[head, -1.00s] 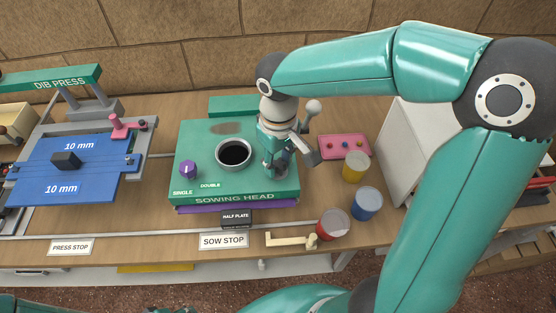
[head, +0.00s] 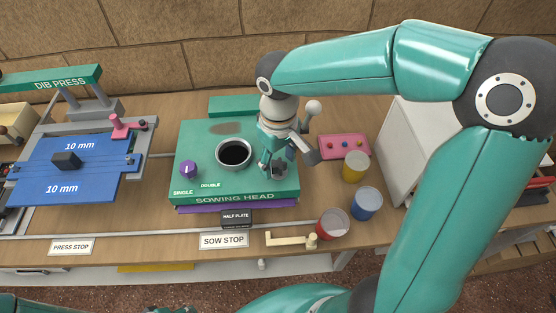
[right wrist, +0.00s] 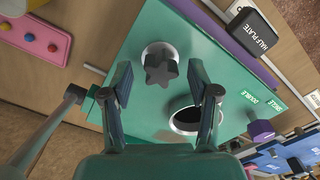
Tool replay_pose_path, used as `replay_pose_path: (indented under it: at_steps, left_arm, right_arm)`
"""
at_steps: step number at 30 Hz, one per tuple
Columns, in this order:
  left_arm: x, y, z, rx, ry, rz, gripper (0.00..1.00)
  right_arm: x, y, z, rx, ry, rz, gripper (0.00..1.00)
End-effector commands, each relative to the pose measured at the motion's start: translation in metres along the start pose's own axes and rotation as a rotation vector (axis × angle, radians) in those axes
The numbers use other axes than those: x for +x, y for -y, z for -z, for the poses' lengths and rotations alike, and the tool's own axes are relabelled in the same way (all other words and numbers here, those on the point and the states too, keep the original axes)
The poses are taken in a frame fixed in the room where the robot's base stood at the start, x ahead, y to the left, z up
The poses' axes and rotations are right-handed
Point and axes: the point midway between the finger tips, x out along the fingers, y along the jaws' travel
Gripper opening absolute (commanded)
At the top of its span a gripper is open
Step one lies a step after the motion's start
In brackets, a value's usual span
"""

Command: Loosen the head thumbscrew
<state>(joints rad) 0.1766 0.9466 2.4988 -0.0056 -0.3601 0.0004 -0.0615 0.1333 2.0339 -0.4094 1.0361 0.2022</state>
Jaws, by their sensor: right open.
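The sowing head (head: 208,150) is a green box on the bench with a round black opening (head: 234,153) and a purple knob (head: 188,169) at its left. The head thumbscrew (head: 279,171) is a dark star-shaped knob on the box's right part. In the right wrist view the thumbscrew (right wrist: 160,66) sits on a pale round base. My right gripper (head: 277,162) points down at it. In the wrist view the right gripper (right wrist: 159,76) is open, its fingertips apart on either side of the thumbscrew, with gaps showing. I cannot tell their exact height. My left gripper is not clearly seen.
Yellow (head: 356,167), blue (head: 367,203) and red (head: 333,223) pots stand to the right. A pink panel (head: 344,147) lies behind them. A blue dib-press plate (head: 66,187) is at the left. A black half-plate block (head: 237,217) and a cream lever (head: 290,239) are in front.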

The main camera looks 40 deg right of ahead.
Motion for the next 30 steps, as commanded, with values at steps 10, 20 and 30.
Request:
replay_pose_path:
  at_steps: [10, 20, 30]
  left_arm:
    - [-0.021, -0.008, 0.000, 0.000, 0.000, 0.000, 0.47]
    - [-0.028, -0.010, 0.000, 0.000, 0.000, 0.000, 0.47]
    - [-0.024, -0.009, 0.000, 0.000, 0.000, 0.000, 0.47]
  right_arm:
    - [-0.027, 0.000, 0.000, 0.000, -0.001, 0.000, 0.60]
    - [-0.037, 0.000, 0.000, 0.000, -0.001, 0.000, 0.60]
    - [-0.036, 0.000, 0.000, 0.085, -0.002, 0.000, 0.60]
